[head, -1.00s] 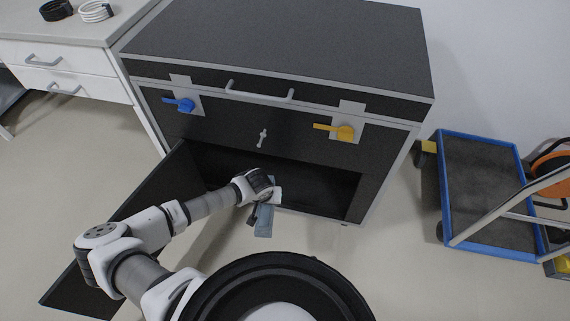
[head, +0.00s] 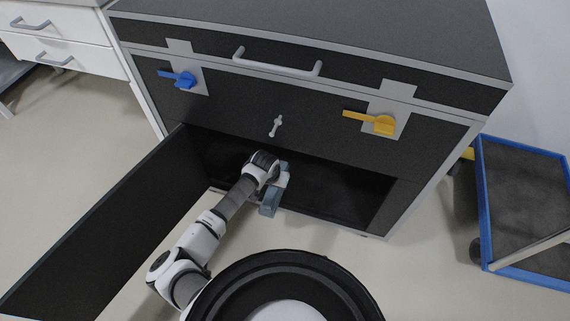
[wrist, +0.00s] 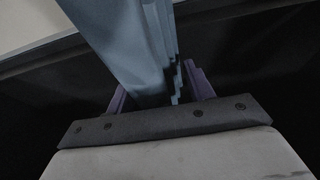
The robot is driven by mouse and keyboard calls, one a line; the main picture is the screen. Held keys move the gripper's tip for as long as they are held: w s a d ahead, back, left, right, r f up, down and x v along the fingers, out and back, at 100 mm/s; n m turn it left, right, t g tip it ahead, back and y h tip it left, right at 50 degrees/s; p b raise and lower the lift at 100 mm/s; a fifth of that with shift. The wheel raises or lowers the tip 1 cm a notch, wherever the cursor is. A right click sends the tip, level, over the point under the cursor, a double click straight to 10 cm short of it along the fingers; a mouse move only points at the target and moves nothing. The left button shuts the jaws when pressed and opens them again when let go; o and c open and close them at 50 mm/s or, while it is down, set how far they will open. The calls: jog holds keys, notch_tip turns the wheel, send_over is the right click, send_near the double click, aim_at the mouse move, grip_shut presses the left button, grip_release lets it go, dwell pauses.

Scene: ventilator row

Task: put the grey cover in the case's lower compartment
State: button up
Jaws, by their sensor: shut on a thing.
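The grey cover, a blue-grey folded-looking piece (head: 269,203), is in my gripper (head: 280,180) at the mouth of the case's lower compartment (head: 340,196). In the wrist view the cover (wrist: 120,42) runs between the two purple-grey fingers of my gripper (wrist: 160,92), which is shut on it. Its lower part sticks out toward the front edge of the opening. The case (head: 300,108) is black with silver edging. Its lower door (head: 110,222) stands wide open to the left. How far the cover reaches inside is hard to tell.
The case front has a blue latch (head: 182,79), a yellow latch (head: 378,123), a small silver handle (head: 276,126) and a long top handle (head: 276,64). A blue-edged cart (head: 528,195) stands at right. White drawers (head: 60,42) are at back left.

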aim_at(282, 160)
jog(key=w, duration=0.2)
jog(key=w+d+b, duration=0.1)
jog(key=w, duration=0.1)
jog(key=w+d, duration=0.1)
jog(key=w, duration=0.1)
jog(key=shift+w, duration=0.1)
jog(key=w, duration=0.1)
jog(key=w+b, duration=0.1)
jog(key=w+d+f+b, duration=0.1)
jog(key=shift+w+d, duration=0.1)
jog(key=shift+w, duration=0.05)
jog(key=shift+f, duration=0.2)
jog(key=shift+f, duration=0.1)
jog(key=o, duration=1.1)
jog(key=shift+o, duration=0.2)
